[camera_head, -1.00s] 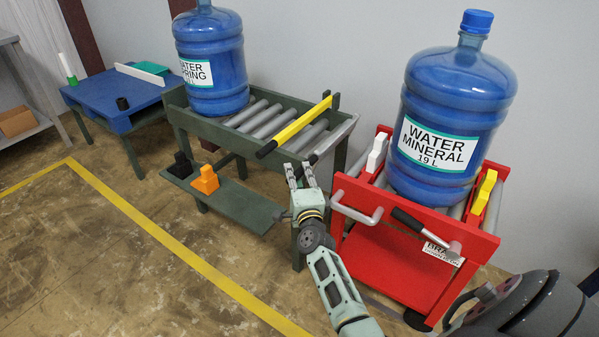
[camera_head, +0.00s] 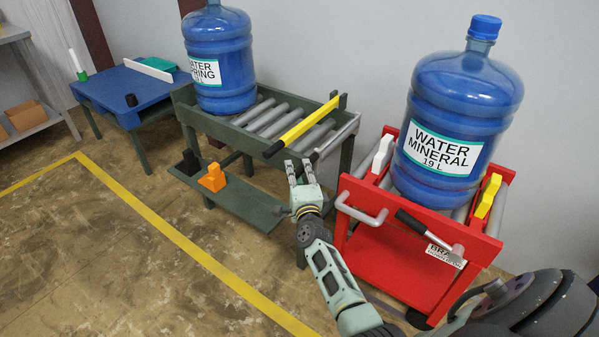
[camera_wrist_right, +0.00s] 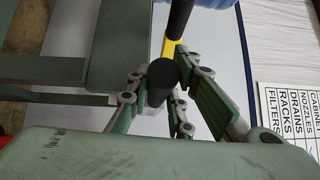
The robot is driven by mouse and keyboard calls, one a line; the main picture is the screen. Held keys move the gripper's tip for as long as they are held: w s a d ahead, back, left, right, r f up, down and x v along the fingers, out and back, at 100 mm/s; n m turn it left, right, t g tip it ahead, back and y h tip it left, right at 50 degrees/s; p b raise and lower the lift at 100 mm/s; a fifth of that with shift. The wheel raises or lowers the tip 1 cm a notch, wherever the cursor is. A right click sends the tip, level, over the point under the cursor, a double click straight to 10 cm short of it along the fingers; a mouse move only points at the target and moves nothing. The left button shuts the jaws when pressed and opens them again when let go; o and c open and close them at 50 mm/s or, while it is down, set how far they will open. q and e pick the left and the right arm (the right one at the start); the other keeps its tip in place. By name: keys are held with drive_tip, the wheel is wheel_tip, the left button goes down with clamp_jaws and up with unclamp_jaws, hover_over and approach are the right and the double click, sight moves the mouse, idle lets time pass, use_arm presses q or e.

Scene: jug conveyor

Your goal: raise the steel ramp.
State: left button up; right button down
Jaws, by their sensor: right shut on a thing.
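The steel ramp (camera_head: 338,138) is a narrow grey plate at the right end of the green roller conveyor (camera_head: 213,121) in the head view. It hangs close to the end of the frame, and its dark handle is partly hidden by my fingers. My right gripper (camera_head: 299,170) is at the ramp's near corner, with its fingers pointing up and away. In the right wrist view, a black round handle (camera_wrist_right: 163,74) sits between the fingers of my right gripper (camera_wrist_right: 163,98), which is shut on it. My left gripper is not in view.
A blue "SPRING" jug (camera_head: 219,60) stands on the conveyor. A red cart (camera_head: 405,265) with a "WATER MINERAL" jug (camera_head: 460,105) stands right of my arm. The floor at left is clear.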

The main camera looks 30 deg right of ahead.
drive_tip(key=shift+w+a+r, duration=0.15)
drive_tip(key=shift+w+r, duration=0.05)
drive_tip(key=c, duration=1.6)
unclamp_jaws()
drive_tip(key=shift+f, duration=0.1)
drive_tip(key=shift+o, duration=0.2)
drive_tip(key=shift+s+f, duration=0.1)
drive_tip(key=shift+s, duration=0.05)
drive_tip(key=shift+s+f, duration=0.1)
drive_tip(key=shift+s, duration=0.15)
drive_tip(key=v, duration=1.1)
drive_tip(key=shift+s+a, duration=0.15)
